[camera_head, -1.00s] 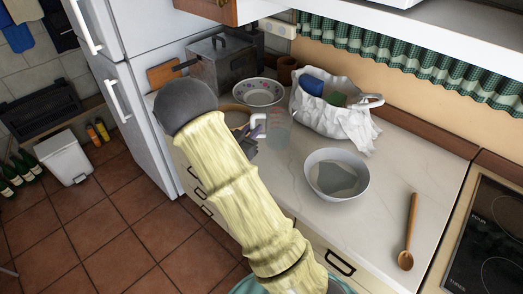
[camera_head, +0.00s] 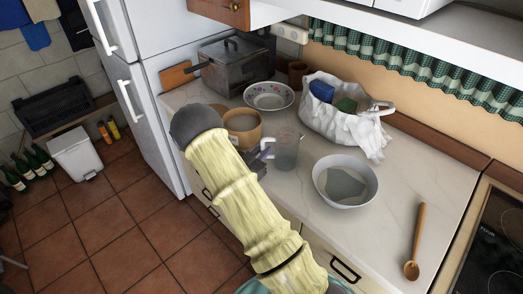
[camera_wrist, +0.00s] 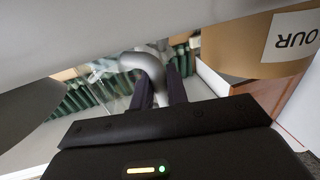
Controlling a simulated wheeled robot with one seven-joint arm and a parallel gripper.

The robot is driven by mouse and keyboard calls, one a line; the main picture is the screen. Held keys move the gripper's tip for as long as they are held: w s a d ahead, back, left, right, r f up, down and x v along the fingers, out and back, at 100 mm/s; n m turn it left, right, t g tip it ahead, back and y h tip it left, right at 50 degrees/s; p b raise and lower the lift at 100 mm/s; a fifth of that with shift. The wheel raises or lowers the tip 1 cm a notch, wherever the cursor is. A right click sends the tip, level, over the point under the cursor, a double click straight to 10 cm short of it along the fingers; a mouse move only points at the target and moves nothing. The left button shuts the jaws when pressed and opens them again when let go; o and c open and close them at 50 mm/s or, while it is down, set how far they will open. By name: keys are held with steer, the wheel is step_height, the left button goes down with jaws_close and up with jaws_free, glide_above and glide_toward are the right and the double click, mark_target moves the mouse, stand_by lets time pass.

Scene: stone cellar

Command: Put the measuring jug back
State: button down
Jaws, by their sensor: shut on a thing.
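The measuring jug (camera_head: 287,152) is clear, with a pale handle (camera_head: 267,148). It is upright over the counter, left of the grey-white bowl (camera_head: 325,190). I cannot tell whether its base touches the counter. My gripper (camera_head: 260,160) is shut on the jug's handle; my forearm hides part of it. In the wrist view the dark fingers (camera_wrist: 160,92) close around the curved handle, with the clear jug wall (camera_wrist: 118,88) beyond.
A tan canister (camera_head: 243,127) stands close left of the jug; its lettering shows in the wrist view (camera_wrist: 240,45). Behind are a floral bowl (camera_head: 268,89), a metal box (camera_head: 232,72) and a white bag (camera_head: 335,118). A wooden spoon (camera_head: 417,235) lies right. Counter between bowl and spoon is clear.

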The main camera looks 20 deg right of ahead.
steer(key=shift+f, duration=0.15)
steer(key=c, duration=1.4)
jaws_free()
steer(key=shift+r, duration=0.2)
steer(key=b+v, duration=0.3)
steer(key=v, duration=0.9)
steer(key=shift+a, duration=0.1)
